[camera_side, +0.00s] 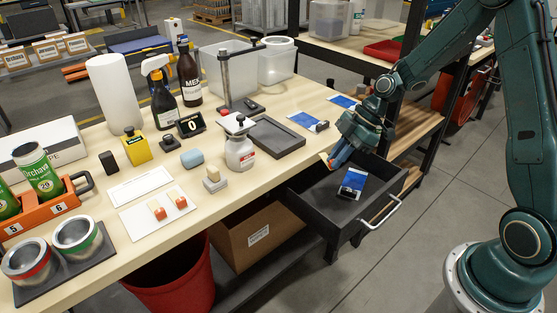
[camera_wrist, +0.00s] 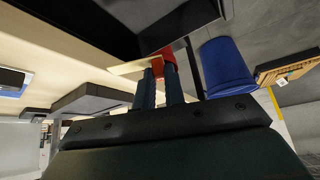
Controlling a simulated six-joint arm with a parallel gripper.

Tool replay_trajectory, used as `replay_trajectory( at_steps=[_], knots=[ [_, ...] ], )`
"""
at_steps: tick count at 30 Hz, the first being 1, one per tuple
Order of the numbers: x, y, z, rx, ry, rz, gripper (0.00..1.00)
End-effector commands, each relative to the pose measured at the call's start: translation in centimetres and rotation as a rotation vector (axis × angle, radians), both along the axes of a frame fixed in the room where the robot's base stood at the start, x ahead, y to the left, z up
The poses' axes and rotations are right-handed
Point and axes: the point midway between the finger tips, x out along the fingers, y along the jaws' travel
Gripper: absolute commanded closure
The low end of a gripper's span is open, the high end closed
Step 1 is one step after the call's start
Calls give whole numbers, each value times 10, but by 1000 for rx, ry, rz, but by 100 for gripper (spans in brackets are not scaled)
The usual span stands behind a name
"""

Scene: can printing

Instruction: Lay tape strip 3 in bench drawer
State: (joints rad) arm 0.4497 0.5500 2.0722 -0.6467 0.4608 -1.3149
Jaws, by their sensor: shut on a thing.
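My gripper (camera_side: 333,163) is above the left part of the open bench drawer (camera_side: 312,205), with its fingers pointing down and left. It is shut on a thin cream strip (camera_side: 324,158) with a red part. In the wrist view the cream strip (camera_wrist: 138,67) sticks out to the left of my fingertips (camera_wrist: 160,72), and its red part (camera_wrist: 168,55) is at the tips. No number on it can be read. A blue-and-white piece (camera_side: 352,183) lies in the drawer, right of my gripper.
Two more blue-and-white pieces (camera_side: 307,121) (camera_side: 343,101) lie on the bench near a dark grey tray (camera_side: 277,148). The drawer handle (camera_side: 382,214) faces front right. Bare drawer floor surrounds the blue piece.

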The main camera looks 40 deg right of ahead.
Motion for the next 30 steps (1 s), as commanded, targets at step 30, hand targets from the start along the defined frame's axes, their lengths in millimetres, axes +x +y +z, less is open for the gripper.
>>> replay_trajectory(
  at_steps=[30],
  knots=[
    [0,0,-122,-1,-1,0,100]
  ],
)
